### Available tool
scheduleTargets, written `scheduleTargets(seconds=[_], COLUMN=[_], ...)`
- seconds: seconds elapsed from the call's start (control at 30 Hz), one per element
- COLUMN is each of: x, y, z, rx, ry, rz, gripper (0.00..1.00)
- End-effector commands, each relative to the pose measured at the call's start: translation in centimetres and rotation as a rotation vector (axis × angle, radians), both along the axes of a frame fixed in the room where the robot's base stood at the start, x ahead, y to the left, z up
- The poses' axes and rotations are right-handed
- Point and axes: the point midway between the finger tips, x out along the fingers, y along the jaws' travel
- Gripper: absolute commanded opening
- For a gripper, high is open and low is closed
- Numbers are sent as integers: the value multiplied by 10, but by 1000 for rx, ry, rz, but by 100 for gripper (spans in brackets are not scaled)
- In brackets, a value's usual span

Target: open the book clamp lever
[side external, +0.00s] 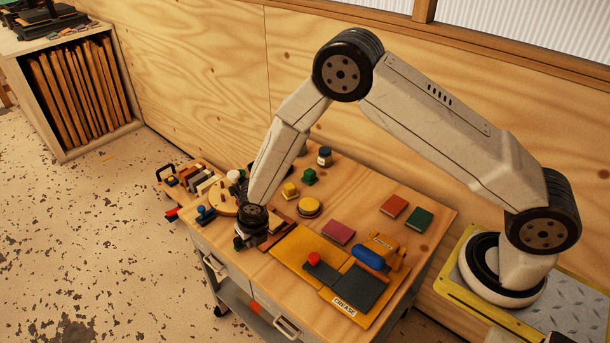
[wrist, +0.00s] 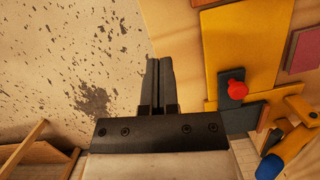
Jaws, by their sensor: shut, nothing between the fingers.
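At the far left end of the bench in the side external view, a row of small books (side external: 198,178) stands beside a black handle (side external: 165,171). A small red part (side external: 172,214) sticks out at the bench edge there. I cannot tell for certain which part is the clamp lever. My gripper (side external: 241,243) points down near the bench's front edge, to the right of the books and apart from them. In the wrist view my gripper (wrist: 160,62) has its two fingers together with nothing between them. The books and clamp are not in the wrist view.
A yellow board (side external: 292,251) with dark plates, a red knob (side external: 313,259) and a blue roll (side external: 369,256) lies right of my gripper. Floor lies beyond the front edge.

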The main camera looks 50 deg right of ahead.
Motion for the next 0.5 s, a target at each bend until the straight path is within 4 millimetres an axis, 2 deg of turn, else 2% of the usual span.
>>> scheduleTargets(seconds=[0.5], x=[13], y=[-3], z=[-57], rx=[0], ry=[2], rz=[-2], gripper=[0])
